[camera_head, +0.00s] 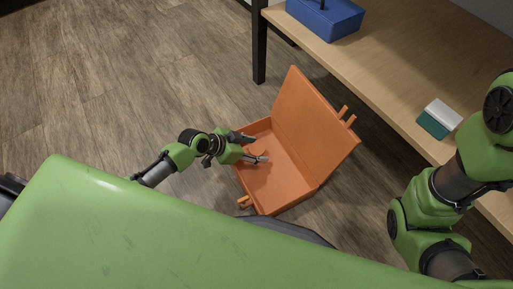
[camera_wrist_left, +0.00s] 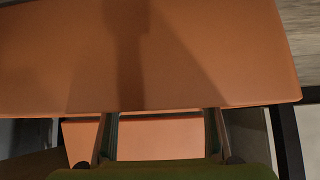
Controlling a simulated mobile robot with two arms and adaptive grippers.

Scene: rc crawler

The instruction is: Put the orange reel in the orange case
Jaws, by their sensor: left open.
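The orange case (camera_head: 284,181) lies open on the floor, its lid (camera_head: 312,122) raised on the far right side. My left gripper (camera_head: 258,149) is over the left part of the case, its fingers apart. A small rounded orange patch (camera_head: 257,154) shows between the fingers; it may be the orange reel in the case, but orange on orange makes this hard to tell. In the left wrist view the two open fingers (camera_wrist_left: 161,118) stand before orange surfaces (camera_wrist_left: 190,60), with no reel clearly seen between them. My right arm is at the right; its gripper is out of view.
A wooden bench (camera_head: 400,62) stands beyond the case, with a blue box (camera_head: 325,18) and a teal and white box (camera_head: 439,119) on it. Its black leg (camera_head: 259,48) stands behind the lid. The wood floor (camera_head: 110,80) at the left is clear.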

